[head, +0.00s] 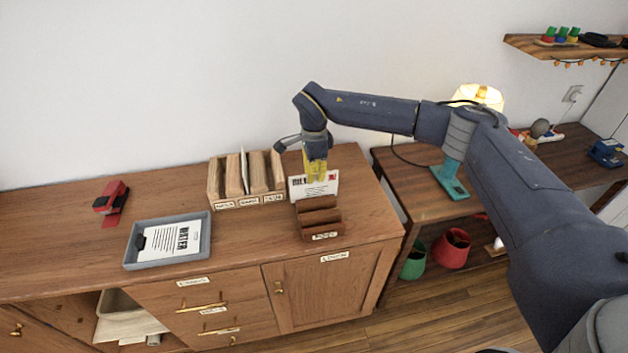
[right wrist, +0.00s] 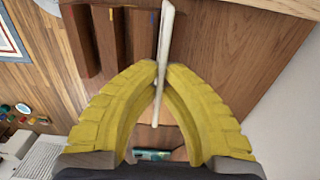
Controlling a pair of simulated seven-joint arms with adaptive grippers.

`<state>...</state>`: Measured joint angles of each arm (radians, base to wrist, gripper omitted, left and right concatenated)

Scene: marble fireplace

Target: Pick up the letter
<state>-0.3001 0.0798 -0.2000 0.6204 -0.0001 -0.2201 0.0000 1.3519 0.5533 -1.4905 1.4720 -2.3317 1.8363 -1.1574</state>
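The letter (head: 326,187), a white sheet with dark and red print, stands upright at the back of the small dark wooden holder (head: 319,220) in the head view. My right gripper (head: 316,168) is above it with yellow fingers pointing down. In the right wrist view the fingertips (right wrist: 160,72) are closed together on the letter's thin white edge (right wrist: 165,32). The holder's slats (right wrist: 112,35) lie to its left there. I cannot tell whether the letter's lower edge rests in the holder. My left gripper is not in view.
A light wooden sorter (head: 273,198) with a white envelope (head: 244,168) stands left of the holder. A grey tray (head: 133,262) holds a printed sheet (head: 174,240). A red stapler-like object (head: 110,198) lies farther left. A wooden side table with a lamp (head: 480,97) stands right.

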